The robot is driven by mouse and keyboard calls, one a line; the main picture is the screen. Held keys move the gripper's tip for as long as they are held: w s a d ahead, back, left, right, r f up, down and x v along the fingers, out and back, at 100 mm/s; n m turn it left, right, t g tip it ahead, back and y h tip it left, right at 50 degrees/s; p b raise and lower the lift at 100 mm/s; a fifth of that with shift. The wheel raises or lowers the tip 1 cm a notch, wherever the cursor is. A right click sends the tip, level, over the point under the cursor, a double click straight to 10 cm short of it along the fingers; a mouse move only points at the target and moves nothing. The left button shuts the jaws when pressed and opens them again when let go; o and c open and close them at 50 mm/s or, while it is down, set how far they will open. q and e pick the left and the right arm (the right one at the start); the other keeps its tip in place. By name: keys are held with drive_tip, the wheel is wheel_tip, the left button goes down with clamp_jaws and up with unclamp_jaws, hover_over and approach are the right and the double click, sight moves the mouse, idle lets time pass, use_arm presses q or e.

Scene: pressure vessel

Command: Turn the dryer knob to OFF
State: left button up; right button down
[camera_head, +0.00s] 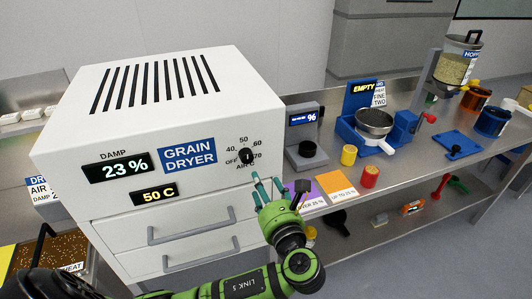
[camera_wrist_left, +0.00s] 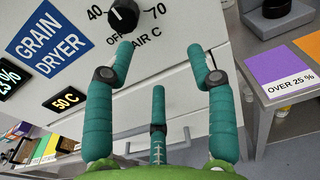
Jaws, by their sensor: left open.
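The grain dryer (camera_head: 150,105) is a white box with a blue label and displays reading 23 % and 50 C. Its black knob (camera_head: 246,156) sits at the front right, ringed by OFF, 40, 50, 60 and 70. The knob's white mark points roughly upward, towards 50, and OFF is at its lower left. In the left wrist view the knob (camera_wrist_left: 123,16) is at the top, partly cut off. My left gripper (camera_head: 272,186) is open and empty, just below and right of the knob, apart from it. In the wrist view its teal fingers (camera_wrist_left: 160,50) are spread, the left tip just below the knob.
Two drawers with handles (camera_head: 190,233) lie below the panel. Right of the dryer, the metal bench (camera_head: 330,165) bears a grey meter (camera_head: 304,135), a blue sieve stand (camera_head: 375,125), small cups and a hopper (camera_head: 455,65). Purple and orange cards lie near my gripper.

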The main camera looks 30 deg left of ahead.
sight(248, 159)
use_arm(q)
wheel_tip(248, 159, up, 5)
drive_tip(key=s, duration=0.3)
drive_tip(key=shift+y, duration=0.5)
drive_tip(key=p+x, duration=0.1)
drive_tip(key=x, duration=0.3)
drive_tip(key=p+x, duration=0.1)
drive_tip(key=x, duration=0.1)
drive_tip(key=shift+w+a+f+p, duration=0.1)
drive_tip(key=shift+w+f+p, duration=0.2)
drive_tip(key=shift+w, duration=0.15)
drive_tip(key=shift+w+a, duration=0.15)
drive_tip(key=shift+a, duration=0.15)
drive_tip(key=shift+w+a, duration=0.15)
drive_tip(key=shift+w+f, duration=0.15)
drive_tip(key=shift+w, duration=0.05)
use_arm(e)
drive_tip(key=r, duration=0.3)
drive_tip(key=shift+s+a, duration=0.15)
drive_tip(key=shift+s, duration=0.05)
use_arm(q)
drive_tip(key=shift+s, duration=0.1)
clamp_jaws()
use_arm(e)
drive_tip(key=shift+s, duration=0.1)
